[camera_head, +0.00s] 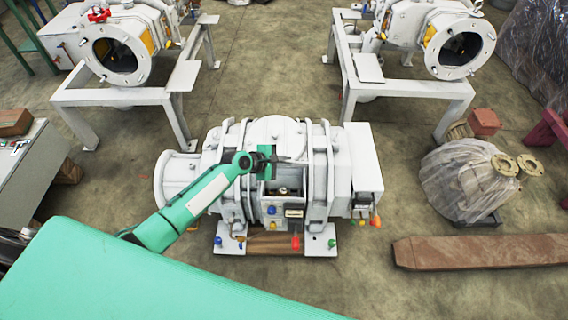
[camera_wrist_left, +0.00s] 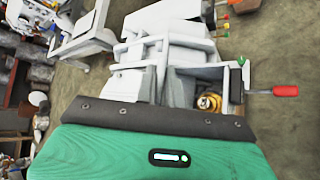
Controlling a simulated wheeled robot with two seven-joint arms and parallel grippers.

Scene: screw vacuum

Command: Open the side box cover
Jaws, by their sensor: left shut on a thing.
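The white screw vacuum machine (camera_head: 323,165) stands in the middle of the head view, and it also shows in the left wrist view (camera_wrist_left: 185,55). My left gripper (camera_head: 270,163) is at its upper front, at the top edge of the side box opening (camera_head: 286,184). It is shut on what looks like the side box cover, mostly hidden by the gripper. The opening shows dark inside below the gripper; in the left wrist view a brass-coloured part (camera_wrist_left: 209,101) is visible within it. The fingertips are hidden in the left wrist view. My right gripper is not in view.
Blue, red and green knobs (camera_head: 332,243) sit low on the machine's front. Two white stands (camera_head: 112,94) with similar machines are behind. A wrapped part (camera_head: 462,180) and a brown beam (camera_head: 480,250) lie at right. Floor is clear between them.

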